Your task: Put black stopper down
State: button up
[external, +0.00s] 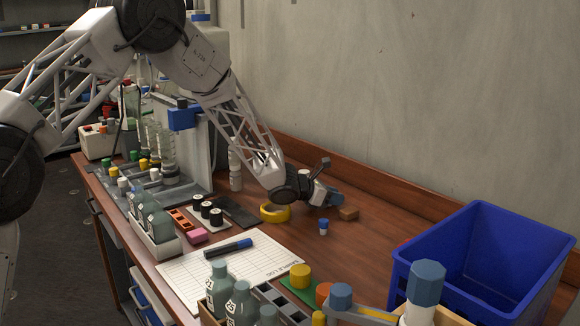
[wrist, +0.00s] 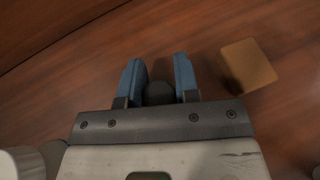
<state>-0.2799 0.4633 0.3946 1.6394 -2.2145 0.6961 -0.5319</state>
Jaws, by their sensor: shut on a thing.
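The black stopper (wrist: 159,93) shows in the wrist view as a dark round piece between the blue fingers of my gripper (wrist: 158,80). My gripper is shut on it, low over the wooden table. I cannot tell whether the stopper touches the table. In the external view my gripper (external: 334,199) is low near the back of the table, and the stopper is hidden there.
A brown block (wrist: 248,65) lies just right of my fingers; it also shows in the external view (external: 348,213). A yellow ring (external: 274,213) and a small blue-capped vial (external: 323,227) are close by. A blue bin (external: 480,262) stands at the right.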

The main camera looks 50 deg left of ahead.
jog(key=shift+f, duration=0.2)
jog(key=o, duration=0.9)
jog(key=shift+r, duration=0.2)
jog(key=shift+v, duration=6)
jog(key=shift+d+r, duration=0.1)
jog(key=shift+r, duration=0.05)
